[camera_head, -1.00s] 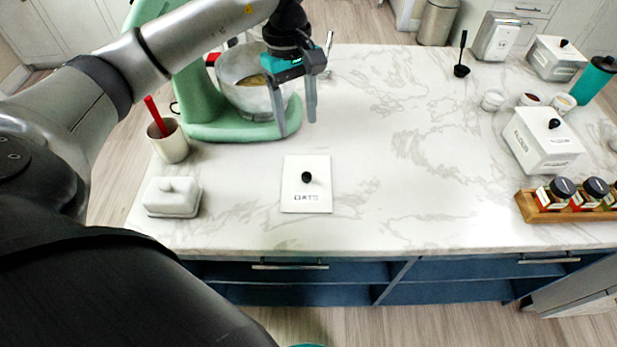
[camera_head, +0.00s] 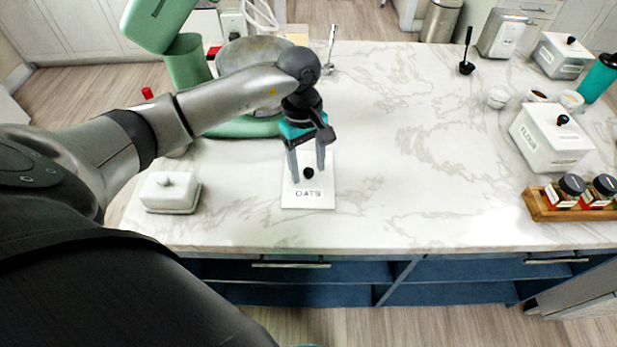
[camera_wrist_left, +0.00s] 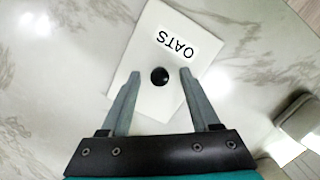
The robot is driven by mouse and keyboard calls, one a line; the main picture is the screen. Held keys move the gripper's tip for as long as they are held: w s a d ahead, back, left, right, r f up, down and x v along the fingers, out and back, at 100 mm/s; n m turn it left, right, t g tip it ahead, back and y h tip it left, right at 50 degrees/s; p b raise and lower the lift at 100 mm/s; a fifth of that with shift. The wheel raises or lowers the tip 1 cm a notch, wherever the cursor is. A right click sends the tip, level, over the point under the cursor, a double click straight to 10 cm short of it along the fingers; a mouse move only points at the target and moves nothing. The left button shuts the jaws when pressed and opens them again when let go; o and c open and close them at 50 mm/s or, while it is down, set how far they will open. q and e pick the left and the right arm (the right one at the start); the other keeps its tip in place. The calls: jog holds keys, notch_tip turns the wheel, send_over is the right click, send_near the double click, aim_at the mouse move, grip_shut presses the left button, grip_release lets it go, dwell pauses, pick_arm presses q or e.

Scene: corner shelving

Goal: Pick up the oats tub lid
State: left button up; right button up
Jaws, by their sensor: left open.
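The oats tub lid (camera_head: 308,195) is a white rectangular panel marked OATS with a round black knob (camera_head: 308,172). It lies on the marble counter, near its front edge. My left gripper (camera_head: 308,175) is open above the lid, its two fingers on either side of the knob. In the left wrist view the lid (camera_wrist_left: 165,45) shows its label, and the knob (camera_wrist_left: 159,76) sits between and a little beyond the fingertips of the left gripper (camera_wrist_left: 160,78). Whether the fingers touch the lid, I cannot tell. My right gripper is not in view.
A white butter dish (camera_head: 171,192) stands to the left of the lid. The green mixer (camera_head: 187,65) with its steel bowl stands behind my left arm. A flour tub (camera_head: 552,140) and a wooden spice rack (camera_head: 540,209) stand at the right. The middle of the counter is clear.

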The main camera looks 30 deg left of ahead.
pick_arm(q)
grip_shut()
dwell(0.8)
